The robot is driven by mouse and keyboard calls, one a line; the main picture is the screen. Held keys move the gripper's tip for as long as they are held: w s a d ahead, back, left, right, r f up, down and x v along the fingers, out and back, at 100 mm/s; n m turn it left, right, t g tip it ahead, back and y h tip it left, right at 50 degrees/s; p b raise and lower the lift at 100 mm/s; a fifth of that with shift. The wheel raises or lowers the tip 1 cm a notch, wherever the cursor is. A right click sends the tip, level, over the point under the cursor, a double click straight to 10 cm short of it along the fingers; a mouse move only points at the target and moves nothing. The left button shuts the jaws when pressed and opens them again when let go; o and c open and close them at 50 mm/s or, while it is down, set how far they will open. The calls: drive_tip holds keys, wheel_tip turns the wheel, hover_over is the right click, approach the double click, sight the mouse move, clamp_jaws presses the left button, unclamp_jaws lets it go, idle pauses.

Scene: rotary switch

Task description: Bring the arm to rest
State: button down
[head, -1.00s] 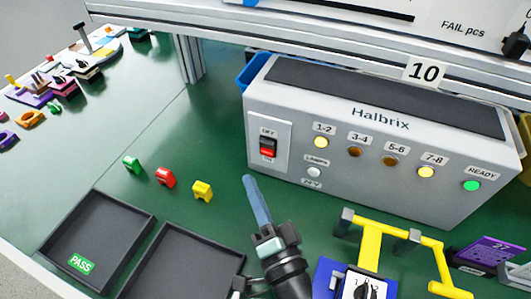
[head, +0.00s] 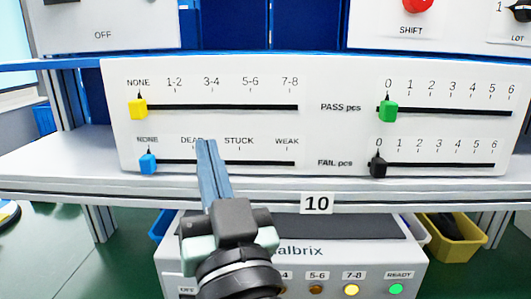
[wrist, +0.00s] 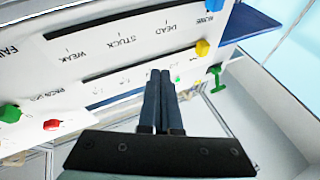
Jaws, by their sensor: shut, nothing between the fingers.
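My gripper (head: 206,142) is shut and empty, its two blue-grey fingers side by side. In the head view it points up in front of the white slider panel (head: 310,130), its tips over the lower left scale between DEAD and STUCK. I cannot tell whether the tips touch the panel. In the wrist view the closed fingers (wrist: 160,75) show against the tilted panel (wrist: 90,50).
The yellow (head: 138,109) and blue (head: 148,164) sliders are at NONE. The green (head: 388,110) and black (head: 377,165) sliders are at 0. The grey Halbrix box (head: 310,262) stands below the shelf, with 7-8 and READY lights lit. A yellow bin (head: 455,250) is at right.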

drive_tip(key=s+d+r+m+t+h, duration=0.1)
drive_tip(key=s+d+r+t+h, duration=0.25)
drive_tip(key=r, duration=0.45)
drive_tip(key=s+d+r+m+t+h, duration=0.1)
drive_tip(key=s+d+r+t+h, duration=0.15)
drive_tip(key=s+r+h, duration=0.35)
wheel_tip(320, 180, up, 18)
drive_tip(key=y+p, duration=0.2)
drive_tip(key=p, duration=1.5)
drive_tip(key=shift+w+d+r, duration=0.15)
drive_tip(key=shift+w+d, duration=0.05)
